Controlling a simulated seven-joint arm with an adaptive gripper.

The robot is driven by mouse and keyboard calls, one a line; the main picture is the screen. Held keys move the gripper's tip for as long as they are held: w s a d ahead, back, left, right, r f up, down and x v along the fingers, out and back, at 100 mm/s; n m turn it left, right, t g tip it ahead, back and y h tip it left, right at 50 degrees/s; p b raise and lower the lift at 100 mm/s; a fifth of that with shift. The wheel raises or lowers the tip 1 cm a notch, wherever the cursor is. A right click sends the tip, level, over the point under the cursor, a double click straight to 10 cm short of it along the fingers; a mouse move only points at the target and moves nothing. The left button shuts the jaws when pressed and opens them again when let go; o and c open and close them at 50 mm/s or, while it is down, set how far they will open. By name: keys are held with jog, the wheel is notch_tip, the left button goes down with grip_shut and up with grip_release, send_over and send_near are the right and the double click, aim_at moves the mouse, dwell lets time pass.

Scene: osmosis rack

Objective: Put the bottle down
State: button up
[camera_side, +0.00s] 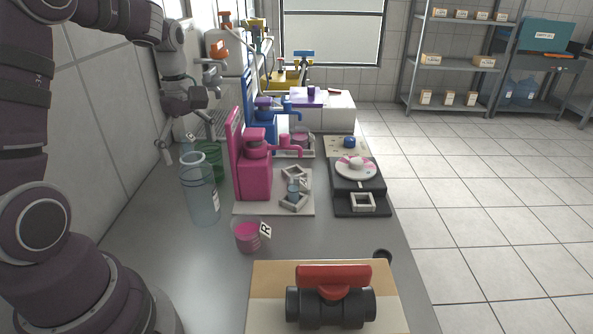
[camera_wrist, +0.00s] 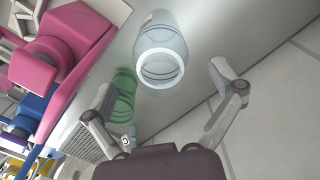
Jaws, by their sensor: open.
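The clear bluish bottle (camera_side: 200,200) stands upright on the grey bench, left of the pink apparatus, in the side view. In the wrist view the bottle (camera_wrist: 159,35) is at the top centre with its round open mouth facing the camera. My gripper (camera_side: 188,112) is behind and above the bottle in the side view. In the wrist view my gripper (camera_wrist: 163,82) has its two fingers spread wide, one on each side, with nothing held between them. The bottle's mouth shows between and beyond the fingertips; I cannot tell the exact gap.
A green glass vessel (camera_side: 209,162) stands just behind the bottle. The pink apparatus (camera_side: 254,170) is to its right, and a beaker of pink liquid (camera_side: 246,236) is in front. A black valve with a red handle (camera_side: 331,297) lies at the front. Bench left of the beaker is clear.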

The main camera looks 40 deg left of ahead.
notch_tip(320, 180, up, 7)
jog(key=shift+r, duration=0.15)
jog(key=shift+d+r, duration=0.15)
jog(key=shift+r, duration=0.15)
jog(key=s+d+m+t, duration=0.2)
jog(key=s+d+m, duration=0.1)
jog(key=d+m, duration=0.4)
jog(key=s+d+f+m+t, duration=0.1)
jog(key=s+d+m+t, duration=0.2)
jog(key=d+m, duration=0.5)
jog(key=m, duration=0.5)
jog(key=shift+s+t, duration=0.15)
jog(key=shift+t, duration=0.15)
jog(key=shift+d+f, duration=0.1)
